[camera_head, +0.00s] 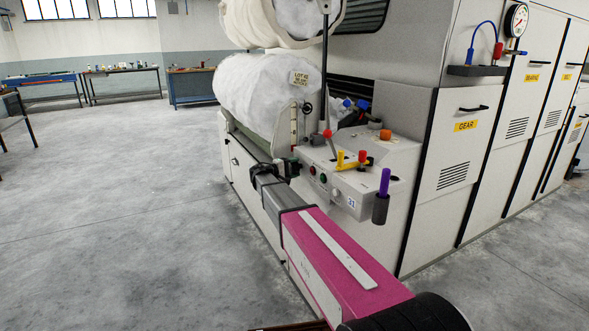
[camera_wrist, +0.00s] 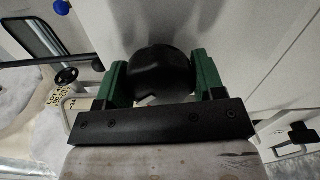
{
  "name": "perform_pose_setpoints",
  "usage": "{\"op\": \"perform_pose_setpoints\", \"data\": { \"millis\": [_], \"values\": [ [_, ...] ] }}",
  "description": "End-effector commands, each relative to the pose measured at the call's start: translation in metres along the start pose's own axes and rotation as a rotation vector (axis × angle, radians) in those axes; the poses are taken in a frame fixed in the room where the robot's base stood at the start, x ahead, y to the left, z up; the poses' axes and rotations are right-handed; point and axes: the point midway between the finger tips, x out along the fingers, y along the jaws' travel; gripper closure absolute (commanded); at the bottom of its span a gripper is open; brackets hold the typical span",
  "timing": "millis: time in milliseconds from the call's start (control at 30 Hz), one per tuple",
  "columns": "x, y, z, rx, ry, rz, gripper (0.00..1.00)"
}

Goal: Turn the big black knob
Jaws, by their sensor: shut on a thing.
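The big black knob (camera_wrist: 158,70) is a round, dark shape on a pale machine panel in the wrist view. My gripper (camera_wrist: 162,76) has its two green fingers on either side of it, shut on it. The knob's lower edge lies close to my gripper's black crossbar. In the head view my gripper (camera_head: 284,163) is at the left end of the white control box, and the knob is not clearly made out there.
The control box (camera_head: 335,170) carries a red-tipped lever (camera_head: 327,134), a yellow handle (camera_head: 345,160), an orange knob (camera_head: 385,135) and a purple handle (camera_head: 384,181). A large white fibre roll (camera_head: 265,90) is behind. The floor at left is clear.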

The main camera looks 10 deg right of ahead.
Motion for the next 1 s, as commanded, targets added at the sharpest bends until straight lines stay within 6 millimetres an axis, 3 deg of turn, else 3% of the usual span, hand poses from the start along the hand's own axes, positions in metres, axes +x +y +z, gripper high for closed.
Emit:
{"op": "perform_pose_setpoints", "data": {
  "millis": [700, 733, 800, 1000],
  "values": [
    [-0.0009, -0.0009, -0.0005, -0.084, 0.002, -0.001, 0.61],
    [-0.0009, -0.0009, -0.0005, -0.084, 0.002, -0.001, 0.31],
    [-0.0009, -0.0009, -0.0005, -0.084, 0.002, -0.001, 0.12],
    [-0.0005, -0.0006, -0.0003, -0.083, 0.001, 0.000, 0.12]
  ]
}}
